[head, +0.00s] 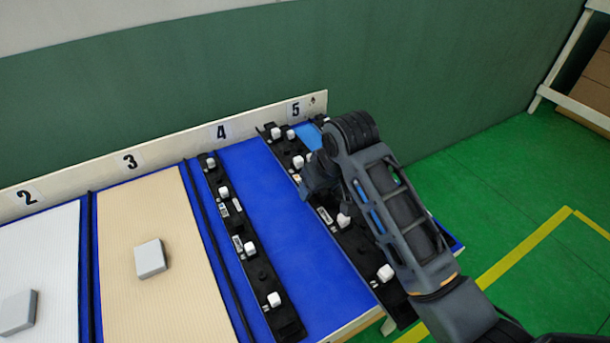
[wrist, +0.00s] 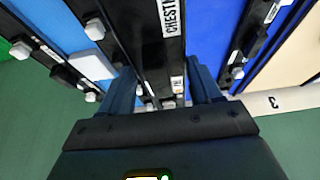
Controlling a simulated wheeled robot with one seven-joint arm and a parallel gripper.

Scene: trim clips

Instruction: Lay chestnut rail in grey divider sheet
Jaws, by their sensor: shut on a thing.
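My gripper (head: 318,178) is at the right part of the table, at bay 5. It is shut on a long black rail (head: 334,222) with white clips along it. In the wrist view the rail (wrist: 150,35) runs between my fingers (wrist: 163,92) and bears a partly cut-off label reading "CHESTN". I cannot tell whether it is lifted clear of the surface. My arm hides part of it in the head view. A pale grey-white ribbed sheet (head: 55,250) lies at bay 2, cut off at the left, with a grey block (head: 18,312) on it.
Another black rail with white clips (head: 232,212) lies at bay 4, left of the held rail, with bare dark blue surface (head: 262,185) between them. A tan ribbed sheet (head: 150,210) at bay 3 bears a grey block (head: 151,259). A low numbered board (head: 175,148) lines the back edge.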

